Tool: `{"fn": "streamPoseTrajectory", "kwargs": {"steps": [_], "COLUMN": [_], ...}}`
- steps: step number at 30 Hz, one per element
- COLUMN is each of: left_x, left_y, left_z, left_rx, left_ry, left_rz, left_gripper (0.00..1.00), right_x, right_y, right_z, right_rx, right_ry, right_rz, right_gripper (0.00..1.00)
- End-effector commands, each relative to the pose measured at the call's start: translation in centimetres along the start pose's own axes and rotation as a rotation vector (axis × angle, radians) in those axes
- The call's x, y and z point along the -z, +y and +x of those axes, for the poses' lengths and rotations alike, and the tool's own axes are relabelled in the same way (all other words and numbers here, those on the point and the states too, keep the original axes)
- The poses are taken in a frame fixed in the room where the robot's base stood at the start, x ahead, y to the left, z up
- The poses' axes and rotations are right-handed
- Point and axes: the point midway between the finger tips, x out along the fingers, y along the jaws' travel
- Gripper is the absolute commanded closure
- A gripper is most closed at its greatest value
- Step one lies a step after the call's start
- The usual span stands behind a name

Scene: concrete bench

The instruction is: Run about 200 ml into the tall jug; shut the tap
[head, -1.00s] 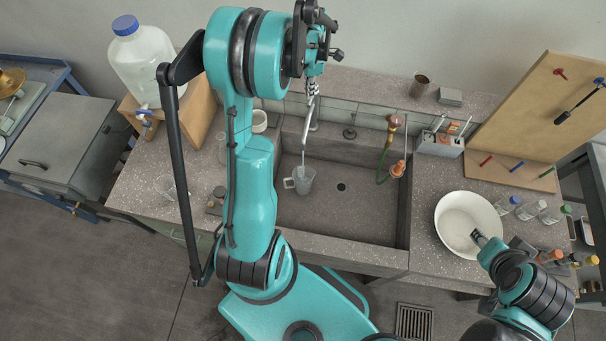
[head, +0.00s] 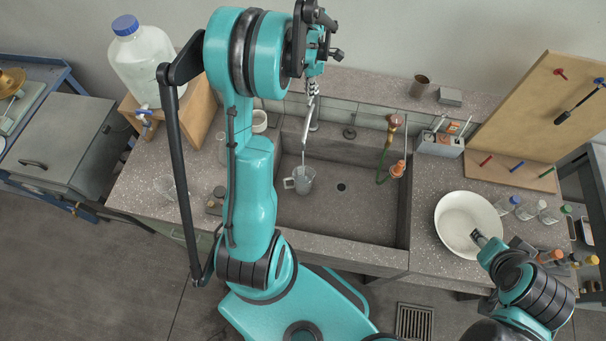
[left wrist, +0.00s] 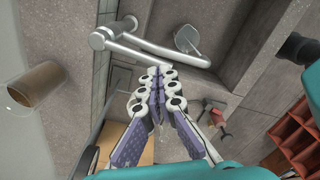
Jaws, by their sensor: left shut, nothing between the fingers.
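A clear grey jug (head: 300,180) with its handle to the left stands upright in the sink (head: 345,215), under the tap's spout (head: 307,128). A thin pale line, apparently water, runs from the spout's end into the jug; I cannot read the level. The left wrist view shows the jug (left wrist: 187,40) beyond the metal tap (left wrist: 150,45). My left gripper (left wrist: 160,75) is shut and empty, its tips close to the end of the tap's lever; I cannot tell if they touch. It also shows in the head view (head: 313,88). My right gripper (head: 477,238) is at the white bowl; its jaws are unclear.
The white bowl (head: 462,222) stands right of the sink, with several small bottles beyond it. A glass beaker (head: 170,187) is on the left bench. A large blue-capped bottle (head: 145,60) stands at the back left.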

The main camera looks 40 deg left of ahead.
Motion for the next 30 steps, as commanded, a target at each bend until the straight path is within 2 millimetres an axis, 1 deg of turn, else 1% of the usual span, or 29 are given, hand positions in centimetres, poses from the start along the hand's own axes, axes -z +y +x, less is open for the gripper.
{"fn": "streamPoseTrajectory", "kwargs": {"steps": [14,17,24,30], "left_x": [0.0,0.0,0.0,0.0], "left_y": [0.0,0.0,0.0,0.0], "left_z": [0.1,0.8,3.7,2.8], "left_rx": [0.000,0.000,0.000,0.000], "left_ry": [0.000,0.000,0.000,0.000], "left_rz": [0.000,0.000,0.000,0.000], "left_gripper": [1.00,1.00,1.00,1.00], "right_x": [-0.1,-0.4,-1.8,-1.4], "right_y": [0.0,0.0,0.0,0.0], "right_z": [0.1,0.6,2.6,1.9], "right_rx": [0.000,0.000,0.000,0.000], "right_ry": [0.000,0.000,0.000,0.000], "right_rz": [0.000,0.000,0.000,0.000], "right_gripper": [0.60,0.60,0.60,0.60]}}
